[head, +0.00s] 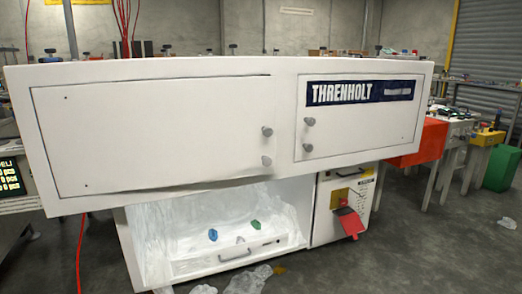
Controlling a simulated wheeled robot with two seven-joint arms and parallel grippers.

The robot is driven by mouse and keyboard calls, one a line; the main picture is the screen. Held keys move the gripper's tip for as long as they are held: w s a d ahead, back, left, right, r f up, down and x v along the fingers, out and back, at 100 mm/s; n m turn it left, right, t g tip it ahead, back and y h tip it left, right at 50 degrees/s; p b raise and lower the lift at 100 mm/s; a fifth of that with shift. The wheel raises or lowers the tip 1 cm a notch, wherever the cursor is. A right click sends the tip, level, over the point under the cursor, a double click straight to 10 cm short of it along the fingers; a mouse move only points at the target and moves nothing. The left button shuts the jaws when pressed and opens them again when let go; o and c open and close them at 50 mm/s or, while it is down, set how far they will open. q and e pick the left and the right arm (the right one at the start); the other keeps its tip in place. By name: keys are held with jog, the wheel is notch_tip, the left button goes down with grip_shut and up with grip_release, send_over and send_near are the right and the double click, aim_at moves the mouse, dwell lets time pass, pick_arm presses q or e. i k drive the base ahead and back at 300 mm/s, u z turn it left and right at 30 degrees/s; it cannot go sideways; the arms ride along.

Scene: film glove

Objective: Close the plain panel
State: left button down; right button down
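The plain panel (150,135) is the left, unmarked door on the front of a wide white cabinet (285,160). Two grey knobs, an upper one (267,131) and a lower one (266,161), sit near its right edge. It looks close to flush with the front; I cannot tell whether it stands slightly ajar. The right panel (395,125) carries a dark THRENHOLT label (360,91) and has two knobs at its left edge; it looks shut. Neither of my grippers shows in the head view.
Below the cabinet is an open bay (215,225) with clear plastic, a blue piece (213,235), a green piece (255,225) and a handle. Plastic scraps lie on the floor.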

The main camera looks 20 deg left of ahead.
aim_at(116, 136)
jog(key=i, duration=0.95)
jog(key=u, duration=1.8)
